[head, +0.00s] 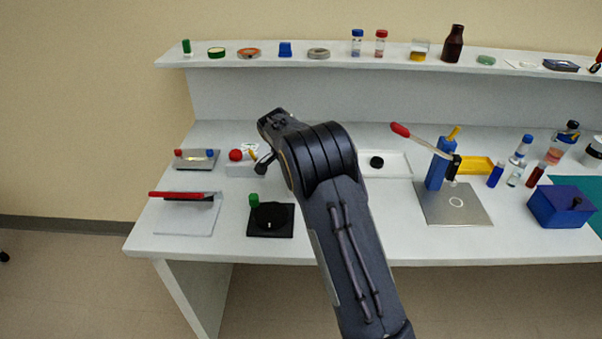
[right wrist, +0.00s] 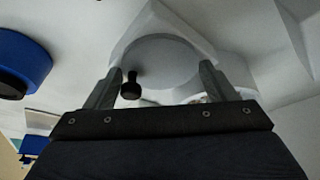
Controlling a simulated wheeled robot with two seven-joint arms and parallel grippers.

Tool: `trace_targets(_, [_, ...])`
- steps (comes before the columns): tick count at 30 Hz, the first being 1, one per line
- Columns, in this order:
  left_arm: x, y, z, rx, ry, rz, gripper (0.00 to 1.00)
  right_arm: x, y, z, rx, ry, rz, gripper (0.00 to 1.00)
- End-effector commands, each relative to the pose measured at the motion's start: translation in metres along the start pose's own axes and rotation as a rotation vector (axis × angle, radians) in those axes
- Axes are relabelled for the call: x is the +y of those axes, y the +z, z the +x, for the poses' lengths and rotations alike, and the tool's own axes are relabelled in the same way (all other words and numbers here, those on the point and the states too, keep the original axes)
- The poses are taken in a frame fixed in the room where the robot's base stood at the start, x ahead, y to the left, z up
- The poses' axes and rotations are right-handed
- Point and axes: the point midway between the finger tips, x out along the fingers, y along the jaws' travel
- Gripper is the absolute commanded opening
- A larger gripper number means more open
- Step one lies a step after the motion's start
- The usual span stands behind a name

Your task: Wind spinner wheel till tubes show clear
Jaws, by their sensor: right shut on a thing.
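In the right wrist view a grey round wheel (right wrist: 165,58) with a black knob (right wrist: 130,88) sits against a white housing (right wrist: 208,35). My right gripper (right wrist: 157,80) has one finger on each side of the wheel and is shut on it. The knob is between the fingers, close to the left one. In the head view a dark arm of mine rises from the bottom and hides the bench behind it. I cannot make out the wheel there. No tubes inside the spinner show. My left gripper is not in view.
On the white bench are a blue box (head: 560,207), a grey plate (head: 455,212), a white tray (head: 398,168), a black device (head: 284,224) and a switch box (head: 197,162). Several vials and jars stand on the shelf (head: 220,62). The front edge between is mostly clear.

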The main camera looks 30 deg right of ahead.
Motion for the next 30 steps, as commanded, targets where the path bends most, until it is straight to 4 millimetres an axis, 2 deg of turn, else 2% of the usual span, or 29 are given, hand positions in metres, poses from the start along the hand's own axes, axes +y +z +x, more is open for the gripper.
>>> trace_targets(9, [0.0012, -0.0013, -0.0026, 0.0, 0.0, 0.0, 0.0, -0.0015, -0.0003, -0.0008, 0.0, 0.03, 0.078, 0.55])
trace_targets(22, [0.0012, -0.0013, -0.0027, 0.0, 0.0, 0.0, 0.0, -0.0016, -0.0002, -0.0006, -0.001, 0.033, 0.085, 0.55])
trace_targets(23, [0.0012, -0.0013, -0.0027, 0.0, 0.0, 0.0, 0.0, -0.0016, -0.0002, -0.0006, -0.001, 0.033, 0.085, 0.79])
trace_targets(27, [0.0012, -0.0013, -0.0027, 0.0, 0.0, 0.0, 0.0, -0.0015, -0.0001, -0.0004, -0.001, 0.033, 0.085, 0.98])
trace_targets(30, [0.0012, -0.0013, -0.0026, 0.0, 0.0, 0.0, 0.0, -0.0015, -0.0002, -0.0003, 0.0, 0.033, 0.084, 1.0])
